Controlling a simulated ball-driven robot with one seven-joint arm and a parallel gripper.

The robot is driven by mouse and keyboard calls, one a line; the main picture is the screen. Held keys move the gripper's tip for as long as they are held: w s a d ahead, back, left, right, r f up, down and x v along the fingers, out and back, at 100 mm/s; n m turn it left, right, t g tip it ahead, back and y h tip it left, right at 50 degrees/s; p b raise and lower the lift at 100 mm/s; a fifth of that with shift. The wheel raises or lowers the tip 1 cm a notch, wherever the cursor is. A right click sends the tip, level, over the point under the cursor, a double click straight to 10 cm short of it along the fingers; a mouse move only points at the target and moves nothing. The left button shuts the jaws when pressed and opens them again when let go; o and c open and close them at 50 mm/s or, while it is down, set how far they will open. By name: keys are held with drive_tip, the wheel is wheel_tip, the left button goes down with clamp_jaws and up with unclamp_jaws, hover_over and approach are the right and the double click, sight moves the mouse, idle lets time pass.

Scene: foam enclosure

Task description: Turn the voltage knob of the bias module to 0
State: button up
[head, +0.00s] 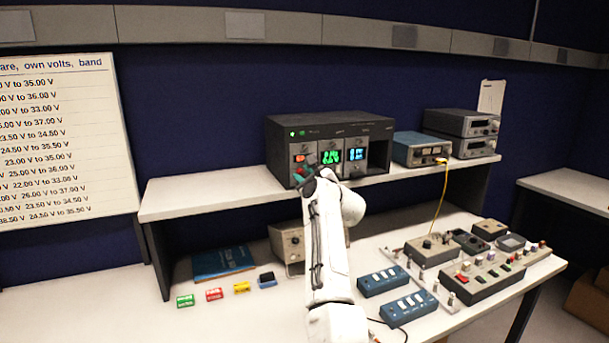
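The dark module crate (282,133) stands on the raised shelf. Several modules sit in its front, with an empty bay at its right end. One module has a green lit display (330,156) and another has a blue lit display (356,154). The left module (303,150) has a red-orange light or display. I cannot tell which one is the bias module. My gripper (303,178) is at the lower front of the left module, with my white arm reaching up to it. The gripper is small and dark; its fingers and any knob there are too small to make out.
A blue instrument (420,150) and stacked grey instruments (470,122) stand right of the crate. A yellow cable (440,195) hangs off the shelf. Blue switch boxes (383,280) and a control panel (490,272) cover the bench's right side. A wall chart (65,140) lists voltage ranges.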

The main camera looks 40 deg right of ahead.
drive_tip(key=shift+w, duration=0.1)
drive_tip(key=shift+c, duration=0.3)
clamp_jaws()
